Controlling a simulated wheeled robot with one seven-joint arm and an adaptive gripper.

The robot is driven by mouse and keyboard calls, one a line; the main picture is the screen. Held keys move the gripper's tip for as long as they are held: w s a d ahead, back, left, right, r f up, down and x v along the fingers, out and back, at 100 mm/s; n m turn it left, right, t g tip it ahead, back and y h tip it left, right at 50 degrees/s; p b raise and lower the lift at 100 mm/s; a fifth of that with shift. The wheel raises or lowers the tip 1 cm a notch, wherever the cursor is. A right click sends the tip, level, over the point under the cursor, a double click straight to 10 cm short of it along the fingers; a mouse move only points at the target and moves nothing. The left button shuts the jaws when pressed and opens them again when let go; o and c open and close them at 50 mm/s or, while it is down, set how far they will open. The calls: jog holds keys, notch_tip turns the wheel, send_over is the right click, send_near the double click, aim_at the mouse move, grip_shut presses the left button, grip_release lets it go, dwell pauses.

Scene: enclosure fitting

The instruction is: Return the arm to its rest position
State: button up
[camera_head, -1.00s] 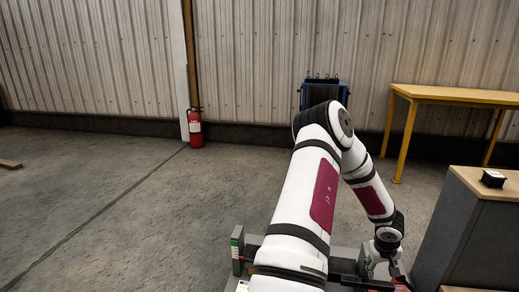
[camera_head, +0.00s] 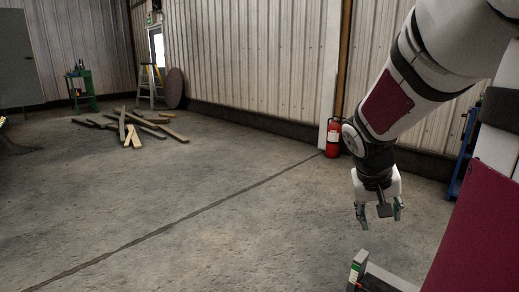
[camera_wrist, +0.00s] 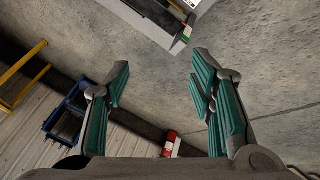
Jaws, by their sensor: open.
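My gripper (camera_head: 378,213) hangs at the end of my arm in the right half of the head view, pointing down over bare concrete floor. Its two fingers are spread apart with nothing between them. In the wrist view the gripper (camera_wrist: 160,95) shows its green-padded fingers wide apart, with only grey floor between them. My arm is bent, with its upper links crossing the right side of the head view.
A red fire extinguisher (camera_head: 333,138) stands by the wall behind my gripper; a blue rack (camera_head: 462,150) is to its right. Loose planks (camera_head: 135,125), a stepladder (camera_head: 151,85) and a green machine (camera_head: 81,85) are far left. The floor (camera_head: 190,190) between is clear.

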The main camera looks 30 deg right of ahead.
jog(key=s+a+r+n+t+y, duration=0.1)
jog(key=a+r+n+y, duration=0.15)
jog(key=a, duration=1.45)
jog(key=s+a+n+y, duration=0.3)
jog(key=s+a+n, duration=0.55)
jog(key=a, duration=0.65)
notch_tip(320, 180, up, 28)
jog(key=s+m+t+p, duration=0.1)
jog(key=m+t+p, duration=0.1)
jog(key=p, duration=2.4)
jog(key=shift+s+t, duration=0.35)
jog(key=shift+t, duration=0.15)
